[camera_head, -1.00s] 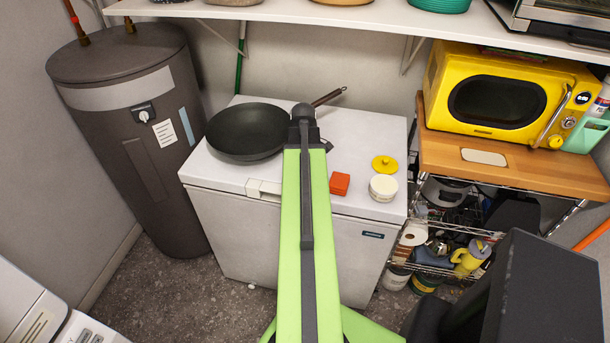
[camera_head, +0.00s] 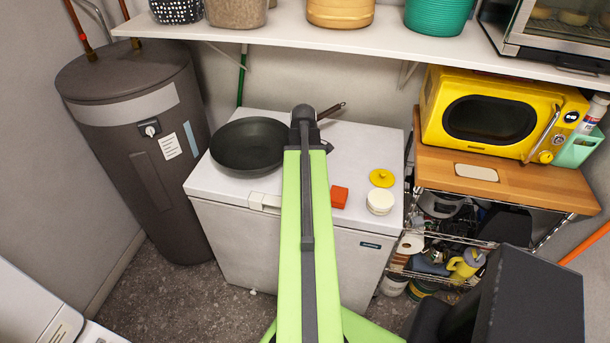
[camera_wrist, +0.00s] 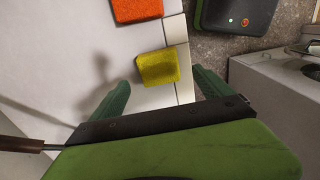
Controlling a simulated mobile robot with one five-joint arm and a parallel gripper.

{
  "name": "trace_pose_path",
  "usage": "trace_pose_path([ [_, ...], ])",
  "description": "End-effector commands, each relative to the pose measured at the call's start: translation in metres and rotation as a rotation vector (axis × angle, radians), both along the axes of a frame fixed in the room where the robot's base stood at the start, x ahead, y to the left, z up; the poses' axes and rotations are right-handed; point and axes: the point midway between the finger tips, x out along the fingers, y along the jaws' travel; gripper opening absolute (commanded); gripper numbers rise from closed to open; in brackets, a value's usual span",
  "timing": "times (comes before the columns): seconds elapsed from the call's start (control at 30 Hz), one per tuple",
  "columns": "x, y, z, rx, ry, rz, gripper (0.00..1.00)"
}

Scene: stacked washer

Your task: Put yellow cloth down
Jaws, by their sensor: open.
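The yellow cloth (camera_wrist: 157,67) is a small folded square in the wrist view. It lies on the white chest freezer's lid (camera_wrist: 60,60), close to the front edge. My gripper (camera_wrist: 160,77) is open, with one green finger on each side of the cloth's near end and nothing between them that it grips. Whether a fingertip touches the cloth or lid I cannot tell. In the head view my arm hides the cloth and my gripper's fingers.
A dark pan (camera_head: 249,146) lies left. A shelf (camera_head: 330,37) hangs above; a yellow microwave (camera_head: 500,112) stands right.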

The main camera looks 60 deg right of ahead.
Motion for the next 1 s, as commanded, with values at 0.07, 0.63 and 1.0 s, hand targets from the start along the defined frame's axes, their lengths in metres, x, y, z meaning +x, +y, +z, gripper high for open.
trace_pose_path([
  [0.07, 0.0, 0.0, 0.031, 0.0, 0.0, 0.0, 0.9],
  [0.63, 0.001, 0.001, 0.06, 0.0, 0.0, 0.001, 0.9],
  [1.0, 0.158, 0.193, 0.06, 0.0, -0.001, -0.101, 0.9],
])
